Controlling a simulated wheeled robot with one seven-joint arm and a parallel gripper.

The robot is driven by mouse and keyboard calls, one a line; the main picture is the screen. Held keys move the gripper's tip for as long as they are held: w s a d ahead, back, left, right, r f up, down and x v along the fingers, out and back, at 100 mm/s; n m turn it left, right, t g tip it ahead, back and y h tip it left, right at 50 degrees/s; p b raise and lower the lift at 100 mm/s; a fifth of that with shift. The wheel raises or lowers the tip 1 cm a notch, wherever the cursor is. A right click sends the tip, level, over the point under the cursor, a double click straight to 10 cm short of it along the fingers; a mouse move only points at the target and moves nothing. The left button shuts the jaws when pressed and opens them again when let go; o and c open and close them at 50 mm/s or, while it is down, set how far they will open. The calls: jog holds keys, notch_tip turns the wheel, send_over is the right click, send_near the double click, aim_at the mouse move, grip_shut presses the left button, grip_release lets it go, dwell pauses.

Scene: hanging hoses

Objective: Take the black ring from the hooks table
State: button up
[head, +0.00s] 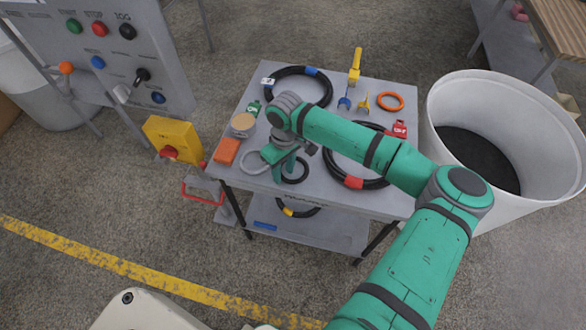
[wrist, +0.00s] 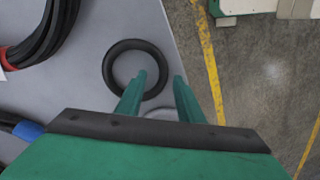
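The black ring (head: 297,182) lies flat on the grey hooks table (head: 240,112), near its front edge. It also shows in the wrist view (wrist: 110,72), where its lower part is hidden behind a finger. My gripper (head: 284,168) is open above the ring, with its green fingers pointing down. In the wrist view my gripper (wrist: 160,76) has its left fingertip over the ring's hole and its right fingertip just outside the ring's right side. The band lies between them. I cannot tell how high the fingertips are above the table. Nothing is held.
A grey ring (head: 247,166) lies close to the left. Coiled black hoses (head: 330,92) lie at the back and right (head: 330,172). An orange block (head: 226,151), an orange ring (head: 401,101) and a yellow tool (head: 355,66) are on the table. A white bin (head: 440,105) stands to the right.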

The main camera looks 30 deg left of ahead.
grip_shut()
dwell(0.3)
